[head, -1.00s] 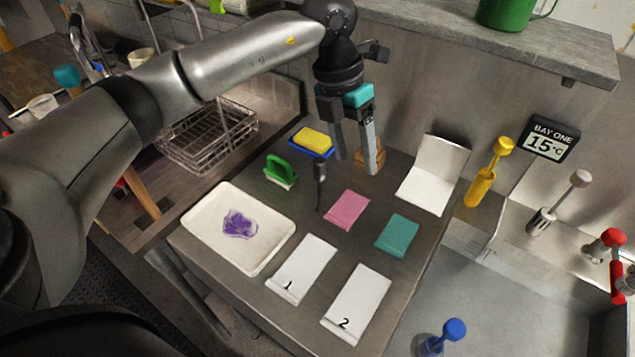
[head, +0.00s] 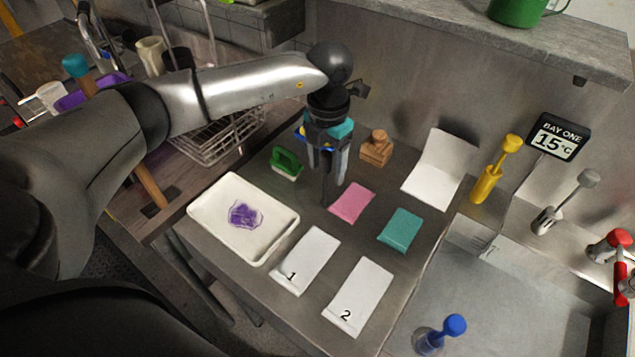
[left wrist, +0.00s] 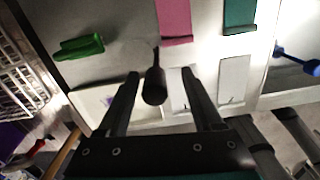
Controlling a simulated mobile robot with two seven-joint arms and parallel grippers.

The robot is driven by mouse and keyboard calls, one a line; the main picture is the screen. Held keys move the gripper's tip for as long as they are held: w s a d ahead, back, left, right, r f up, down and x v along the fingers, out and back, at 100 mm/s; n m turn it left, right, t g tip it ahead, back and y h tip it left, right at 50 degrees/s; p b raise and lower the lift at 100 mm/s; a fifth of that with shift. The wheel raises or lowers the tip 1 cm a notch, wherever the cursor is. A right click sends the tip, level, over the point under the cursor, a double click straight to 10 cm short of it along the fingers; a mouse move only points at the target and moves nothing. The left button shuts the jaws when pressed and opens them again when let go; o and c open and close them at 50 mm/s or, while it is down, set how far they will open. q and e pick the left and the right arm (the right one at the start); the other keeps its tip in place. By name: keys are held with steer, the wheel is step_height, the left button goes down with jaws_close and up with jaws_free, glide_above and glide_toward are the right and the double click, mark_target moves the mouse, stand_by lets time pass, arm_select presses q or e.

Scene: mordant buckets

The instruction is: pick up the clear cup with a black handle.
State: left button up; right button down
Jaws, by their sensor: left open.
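The black handle (left wrist: 155,88) of the clear cup stands up from the grey worktop, seen from above in the left wrist view. The clear cup at its base is faint and hard to make out. My left gripper (left wrist: 160,74) is open, with one finger on each side of the handle and a gap showing on both sides. In the head view, my left gripper (head: 327,180) points down over the worktop and largely hides the handle. My right gripper is in neither view.
A green brush (head: 286,164) and white tray (head: 212,213) with a purple patch lie left. Pink cloth (head: 352,203), teal cloth (head: 401,230) and white cards (head: 309,260) lie nearby. A wooden block (head: 376,148) stands behind. A blue-handled tool (head: 453,327) stands in the sink.

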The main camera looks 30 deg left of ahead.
arm_select(q)
steer(key=f, duration=0.4)
steer(key=shift+w+a+f, duration=0.15)
steer(key=shift+a+f, duration=0.05)
steer(key=shift+f, duration=0.1)
jaws_close()
stand_by(0.3)
